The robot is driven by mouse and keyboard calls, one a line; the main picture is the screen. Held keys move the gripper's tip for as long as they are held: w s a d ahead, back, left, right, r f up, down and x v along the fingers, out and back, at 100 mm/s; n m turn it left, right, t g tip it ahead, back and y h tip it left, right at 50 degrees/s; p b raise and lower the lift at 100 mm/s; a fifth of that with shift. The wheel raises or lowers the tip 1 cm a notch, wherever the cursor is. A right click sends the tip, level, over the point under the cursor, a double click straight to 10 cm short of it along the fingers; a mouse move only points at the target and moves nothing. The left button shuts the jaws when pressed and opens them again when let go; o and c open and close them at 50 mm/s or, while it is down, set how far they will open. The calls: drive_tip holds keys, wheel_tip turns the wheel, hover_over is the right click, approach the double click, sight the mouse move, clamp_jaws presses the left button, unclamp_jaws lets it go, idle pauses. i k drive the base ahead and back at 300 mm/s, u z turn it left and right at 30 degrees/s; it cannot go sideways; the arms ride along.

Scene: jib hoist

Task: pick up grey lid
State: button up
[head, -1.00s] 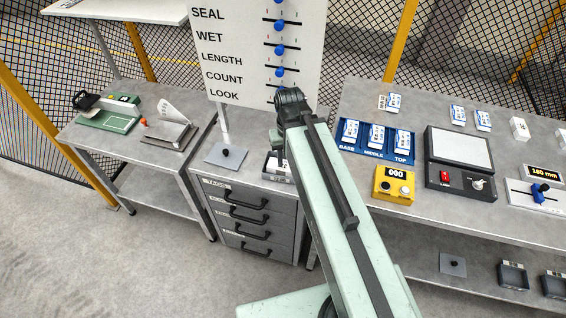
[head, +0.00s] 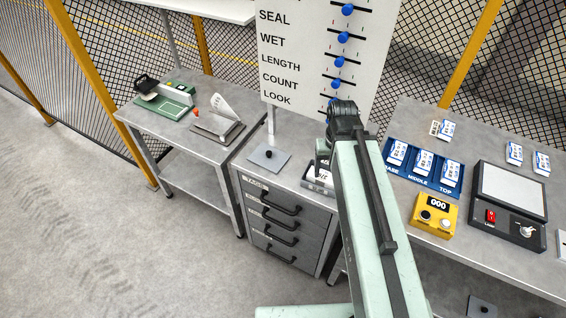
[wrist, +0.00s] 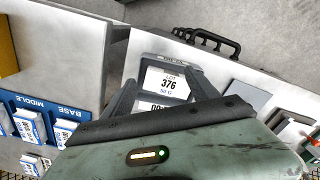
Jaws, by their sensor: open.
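A grey square lid (head: 269,157) with a small black knob lies flat on top of the drawer cabinet, left of my arm in the head view. In the wrist view, a grey plate (wrist: 252,96) that looks like this lid lies to the right of my gripper. My gripper (head: 320,162) is over the cabinet top, partly hidden by my arm. In the wrist view my gripper (wrist: 162,96) has its fingers apart. Between them shows a dark grey container (wrist: 160,63) with white labels reading 376; I cannot tell whether the fingers touch it.
A sign board (head: 320,60) with blue sliders stands behind the lid on a post (head: 271,122). A blue tray (head: 383,152) and yellow counter box (head: 433,214) are on the right bench. A similar grey plate (head: 482,308) lies on the lower shelf.

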sight(268, 157)
drive_tip(key=z, duration=2)
drive_tip(key=k, duration=1.95)
drive_tip(key=u, duration=2.8)
drive_tip(key=i, duration=1.05)
drive_tip(key=u, duration=0.05)
